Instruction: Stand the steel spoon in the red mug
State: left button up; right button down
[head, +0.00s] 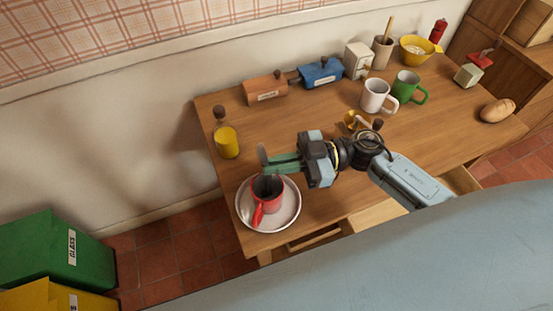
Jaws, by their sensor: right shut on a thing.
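The red mug (276,208) stands on a pale plate (245,215) near the table's front left corner, its handle toward the front. My right gripper (271,162) reaches in from the right, just above and behind the mug. Its green fingers are shut on a grey metal piece, which looks like the steel spoon (262,155). One end of the spoon sticks up past the fingertips. Its lower part is hard to see against the dark inside of the mug, so I cannot tell how far down it goes. My left gripper is not in view.
A yellow bottle (227,145) stands behind the plate. A white mug (374,97), a green mug (407,86) and orange (266,89) and blue (320,75) boxes stand farther back. A yellow bowl (414,53) is at the far right. The table's left middle is fairly clear.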

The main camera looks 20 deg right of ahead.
jog(key=shift+f, duration=0.25)
jog(key=c, duration=1.5)
grip_release()
jog(key=s+d+b, duration=0.1)
jog(key=s+d, duration=0.1)
jog(key=d, duration=1)
jog(key=shift+a, duration=0.1)
